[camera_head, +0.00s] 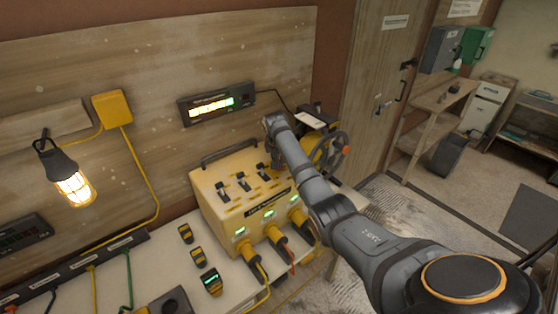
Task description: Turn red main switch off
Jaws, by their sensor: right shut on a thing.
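A yellow power box (222,215) stands on the bench against the wall. Three dark levers (243,181) sit in a row on its top, and green lights and plugs are on its front. My right arm comes in from the lower right. My right gripper (275,158) points down at the right end of the box top, beyond the lever row. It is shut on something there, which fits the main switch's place. The fingers and arm hide the switch, and I cannot make out its red colour or position. My left gripper is not in view.
A lit display (211,107) hangs on the wall behind the box. A cable reel (334,150) stands close to the right of my gripper. Small yellow devices (198,257) lie in front of the box. A lit work lamp (74,190) hangs at the left.

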